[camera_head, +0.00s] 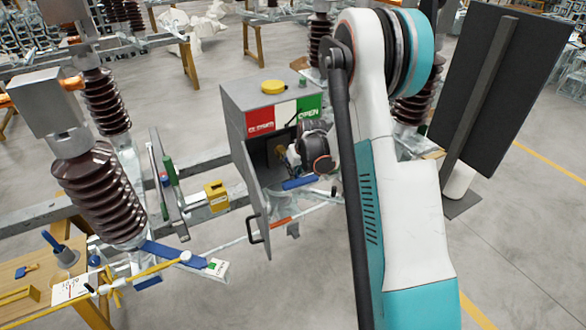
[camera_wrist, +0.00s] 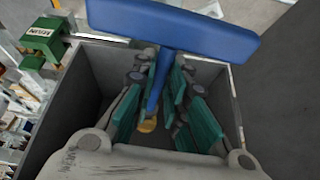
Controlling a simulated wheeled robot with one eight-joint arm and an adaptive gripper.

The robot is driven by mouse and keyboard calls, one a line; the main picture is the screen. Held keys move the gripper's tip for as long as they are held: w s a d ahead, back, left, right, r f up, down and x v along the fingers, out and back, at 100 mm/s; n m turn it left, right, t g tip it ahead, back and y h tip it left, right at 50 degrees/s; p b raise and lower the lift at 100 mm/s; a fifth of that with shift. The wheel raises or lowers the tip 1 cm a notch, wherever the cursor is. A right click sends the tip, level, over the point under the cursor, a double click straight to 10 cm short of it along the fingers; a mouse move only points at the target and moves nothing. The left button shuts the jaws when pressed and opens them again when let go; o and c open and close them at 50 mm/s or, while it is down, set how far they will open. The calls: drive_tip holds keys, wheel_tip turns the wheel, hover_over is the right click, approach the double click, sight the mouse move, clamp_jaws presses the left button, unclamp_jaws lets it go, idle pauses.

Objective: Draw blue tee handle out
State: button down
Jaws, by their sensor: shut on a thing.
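The blue tee handle (camera_wrist: 175,28) shows in the wrist view with its wide crossbar at the top and its stem running down to a round brass-coloured part (camera_wrist: 147,126) inside a grey box. In the head view, a blue bar (camera_head: 299,183) shows low at the box mouth, probably the crossbar. My gripper (camera_wrist: 160,88) has its teal-padded fingers on both sides of the stem and is shut on the handle. In the head view my gripper (camera_head: 292,152) reaches into the box and is partly hidden by my wrist. Whether the stem is still seated cannot be told.
The grey box (camera_head: 240,100) carries red and green labels and a yellow knob (camera_head: 274,87) on top. Its door (camera_head: 257,215) hangs open towards the front left. Brown insulators (camera_head: 100,190) and a rail with a yellow block (camera_head: 216,195) stand left. A dark panel (camera_head: 505,75) stands right.

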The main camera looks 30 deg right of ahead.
sight(302, 180)
drive_tip(key=shift+s+b, duration=0.85)
drive_tip(key=shift+s, duration=2)
